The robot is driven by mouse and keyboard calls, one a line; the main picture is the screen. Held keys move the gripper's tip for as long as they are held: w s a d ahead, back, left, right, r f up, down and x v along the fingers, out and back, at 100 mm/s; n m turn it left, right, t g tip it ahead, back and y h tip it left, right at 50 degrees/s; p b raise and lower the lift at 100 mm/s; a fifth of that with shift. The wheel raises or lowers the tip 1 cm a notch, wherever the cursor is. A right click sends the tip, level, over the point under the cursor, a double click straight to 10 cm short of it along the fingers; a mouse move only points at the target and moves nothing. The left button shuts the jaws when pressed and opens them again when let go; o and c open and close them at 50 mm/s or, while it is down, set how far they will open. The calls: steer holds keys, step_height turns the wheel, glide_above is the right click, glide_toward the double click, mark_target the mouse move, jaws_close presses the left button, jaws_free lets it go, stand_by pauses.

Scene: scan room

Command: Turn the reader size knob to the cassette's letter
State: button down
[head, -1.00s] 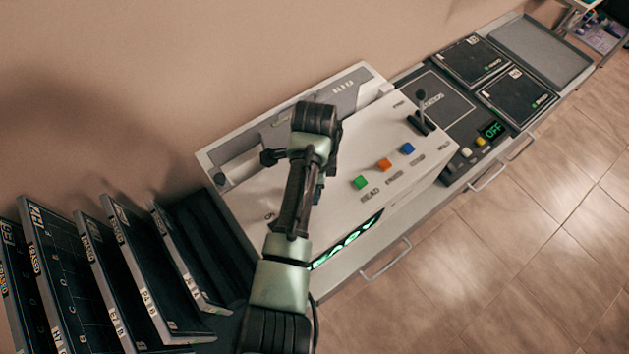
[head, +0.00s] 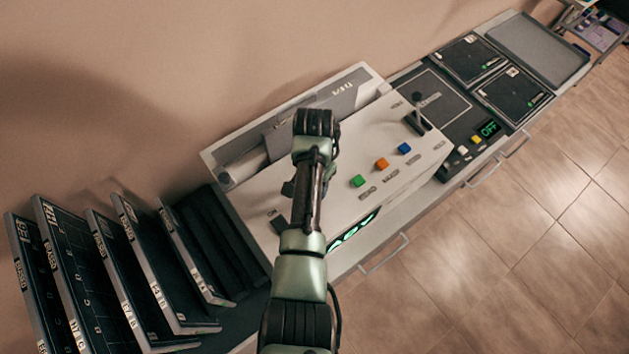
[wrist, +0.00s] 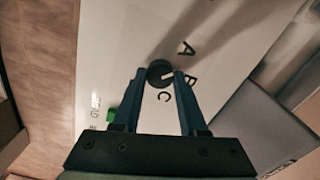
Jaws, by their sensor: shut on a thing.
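The size knob (wrist: 155,70) is a small dark round knob on the reader's white top, in the wrist view. A light mark on it seems to lie on the side facing the B, though it is small. The letters A (wrist: 187,47), B (wrist: 191,80) and C (wrist: 163,97) stand around it. My gripper (wrist: 159,74) is shut on the knob, one finger on each side. In the head view the reader (head: 345,218) is a white sloped box; my arm hides the knob there. I cannot tell which cassette is the task's or read its letter.
The reader carries green (head: 358,181), orange (head: 382,164) and blue (head: 404,148) buttons and a lever (head: 417,122). A rack of several dark cassettes (head: 130,270) stands at lower left.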

steer(key=shift+w+r+n, duration=0.1)
steer(key=shift+n, duration=1.4)
steer(key=shift+p, duration=0.3)
steer(key=shift+c, duration=2.2)
jaws_free()
step_height(320, 180, up, 13)
steer(key=b, duration=0.1)
